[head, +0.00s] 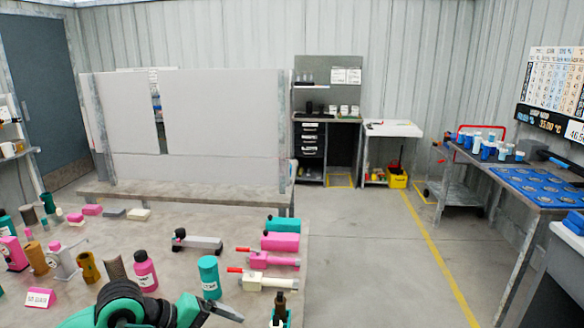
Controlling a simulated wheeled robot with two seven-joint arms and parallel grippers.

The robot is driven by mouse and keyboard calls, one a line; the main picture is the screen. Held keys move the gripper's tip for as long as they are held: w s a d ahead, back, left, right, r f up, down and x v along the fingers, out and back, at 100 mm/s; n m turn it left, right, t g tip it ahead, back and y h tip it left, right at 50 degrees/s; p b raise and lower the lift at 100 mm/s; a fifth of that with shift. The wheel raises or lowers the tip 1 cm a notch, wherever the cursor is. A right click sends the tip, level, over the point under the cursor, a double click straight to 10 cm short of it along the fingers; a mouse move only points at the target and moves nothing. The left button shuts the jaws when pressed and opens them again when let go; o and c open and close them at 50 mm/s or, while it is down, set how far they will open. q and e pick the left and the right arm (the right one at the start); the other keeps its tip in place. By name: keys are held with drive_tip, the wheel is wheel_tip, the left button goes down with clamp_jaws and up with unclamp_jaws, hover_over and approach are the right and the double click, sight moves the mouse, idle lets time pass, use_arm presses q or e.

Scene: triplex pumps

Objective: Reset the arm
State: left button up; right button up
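My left arm (125,303), black and teal, comes in at the bottom edge over the near part of the table. It ends at the right in a grey gripper (222,311), seen side-on and partly cut off by the frame edge. I cannot tell whether its fingers are apart, and I see nothing held in it. It is close to a teal bottle (209,278) on the table, apparently in front of it. My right gripper is not clearly in view. A dark upright piece with teal sides (280,309) at the bottom edge is too cut off to identify.
The grey table (150,228) carries a pink bottle (145,271), pink pump-like parts (275,260), a teal cylinder (283,224) and several loose parts at left. A white panel (220,120) stands behind. Open floor (375,270) lies right, before a bench with blue trays (540,187).

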use_arm(q)
drive_tip(key=s+d+r+n+h, duration=0.3)
drive_tip(key=d+r+h, duration=0.15)
drive_tip(key=d, duration=0.25)
wheel_tip(320, 180, up, 9)
drive_tip(key=a+n+t+h, duration=0.2)
drive_tip(key=n+t+h, duration=0.3)
drive_tip(key=n+t, duration=1.1)
drive_tip(key=a+f+n+g+y, duration=0.1)
drive_tip(key=a+f+n+y, duration=0.8)
drive_tip(key=n, duration=0.8)
drive_tip(key=a+f+n+g+y, duration=0.2)
drive_tip(key=a+f+n+y, duration=0.35)
drive_tip(key=n+y, duration=0.8)
drive_tip(key=s+d+f+n+g+h, duration=0.2)
drive_tip(key=s+f+n+g+h, duration=0.3)
drive_tip(key=s+f+n+g, duration=1.2)
wheel_tip(320, 180, down, 31)
drive_tip(key=s+m+t, duration=0.3)
drive_tip(key=m, duration=0.1)
drive_tip(key=s+a+f, duration=0.1)
drive_tip(key=s+f, duration=0.9)
drive_tip(key=s+a+f+g, duration=0.1)
drive_tip(key=s+a+f, duration=0.1)
drive_tip(key=s+f, duration=0.7)
wheel_tip(320, 180, down, 2)
drive_tip(key=shift+s+a+f+y, duration=0.15)
drive_tip(key=shift+s+a+y, duration=0.1)
drive_tip(key=shift+s+y, duration=0.1)
